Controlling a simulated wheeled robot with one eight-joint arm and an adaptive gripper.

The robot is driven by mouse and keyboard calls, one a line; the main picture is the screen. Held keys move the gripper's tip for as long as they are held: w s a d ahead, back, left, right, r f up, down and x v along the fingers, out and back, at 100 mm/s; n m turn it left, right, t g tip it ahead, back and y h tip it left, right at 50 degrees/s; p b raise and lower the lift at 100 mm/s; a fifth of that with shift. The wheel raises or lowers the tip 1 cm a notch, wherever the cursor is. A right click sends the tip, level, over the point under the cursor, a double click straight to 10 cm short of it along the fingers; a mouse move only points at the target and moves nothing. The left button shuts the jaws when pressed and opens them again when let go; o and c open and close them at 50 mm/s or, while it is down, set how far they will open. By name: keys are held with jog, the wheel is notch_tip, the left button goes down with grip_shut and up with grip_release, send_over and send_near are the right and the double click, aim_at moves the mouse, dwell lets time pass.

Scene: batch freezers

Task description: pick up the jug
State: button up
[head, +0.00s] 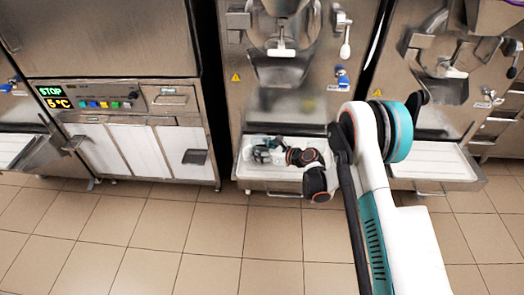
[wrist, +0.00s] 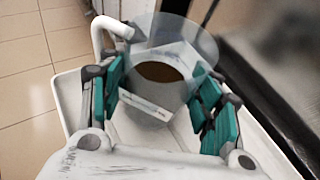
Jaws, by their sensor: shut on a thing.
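The jug (wrist: 187,38) is a see-through vessel with a white handle (wrist: 103,28) and brown inside its opening. In the wrist view it sits between the teal pads of my gripper (wrist: 165,82), which is shut on its sides. In the head view my gripper (head: 262,155) is low over the white drip tray (head: 283,186) of the middle machine. There the jug is small and mostly hidden by my gripper. I cannot tell whether its base touches the tray.
The middle freezer's steel front (head: 290,105) rises right behind the tray, with a spout (head: 281,48) above. Another machine with a tray (head: 432,162) stands to the right, and a cabinet with a display (head: 52,97) to the left. Tiled floor in front is clear.

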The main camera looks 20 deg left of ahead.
notch_tip(320, 180, up, 18)
jog(key=p, duration=0.6)
jog(key=shift+r, duration=0.25)
dwell(0.5)
dwell(0.5)
